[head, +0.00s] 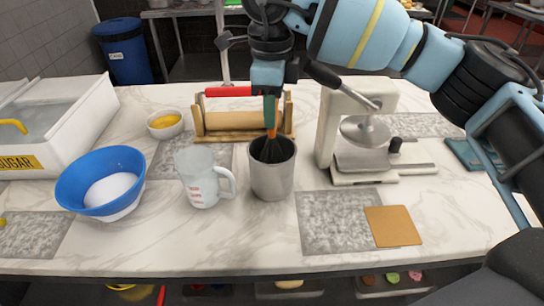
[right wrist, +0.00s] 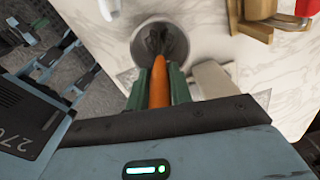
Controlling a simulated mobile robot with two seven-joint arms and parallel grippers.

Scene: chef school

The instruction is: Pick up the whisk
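The whisk (head: 270,136) has an orange handle and a dark head. It stands upright, head down, in a grey metal cup (head: 271,180) near the middle of the counter. My right gripper (head: 270,99) points down above the cup, with its green fingers on both sides of the handle. In the right wrist view, the orange handle (right wrist: 159,80) lies between the fingers, which appear to touch it. The whisk's head is still inside the cup (right wrist: 142,45) and partly hidden by its wall. My left gripper is not in view.
A measuring jug (head: 203,178) stands close left of the cup. A blue bowl (head: 92,178) is farther left. A rolling-pin stand (head: 208,131) is behind the cup, and a white machine (head: 341,120) is to its right. A brown square board (head: 393,226) lies front right.

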